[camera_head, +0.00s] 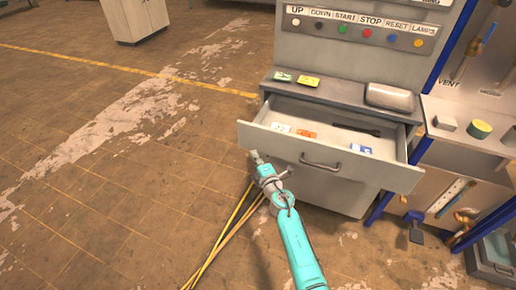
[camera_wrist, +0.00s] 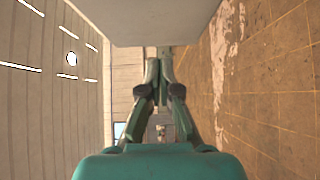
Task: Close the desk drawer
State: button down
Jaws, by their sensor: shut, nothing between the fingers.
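The desk drawer (camera_head: 290,148) is pulled out from the grey cabinet in the head view. Its front panel has a curved handle (camera_head: 320,163) at the middle. Small white, orange and blue items and a dark tool lie inside it. My gripper (camera_head: 256,157) is shut and empty, near the left end of the drawer front. I cannot tell whether it touches the panel. In the wrist view my gripper's fingers (camera_wrist: 152,66) are together, with a plain grey surface (camera_wrist: 150,22) just ahead of them.
A control panel with labelled buttons (camera_head: 342,29) stands above the desk top. A side bench (camera_head: 470,133) with tools is at the right, a box (camera_head: 493,252) below it. Yellow rods or cables (camera_head: 222,240) lie near my arm. The floor to the left is open.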

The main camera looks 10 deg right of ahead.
aim_at(255, 142)
jog(key=shift+w+d, duration=0.4)
jog(key=shift+w, duration=0.3)
jog(key=shift+w+d, duration=0.35)
jog(key=shift+w, duration=0.35)
jog(key=shift+w+d, duration=0.4)
jog(key=shift+w, duration=0.3)
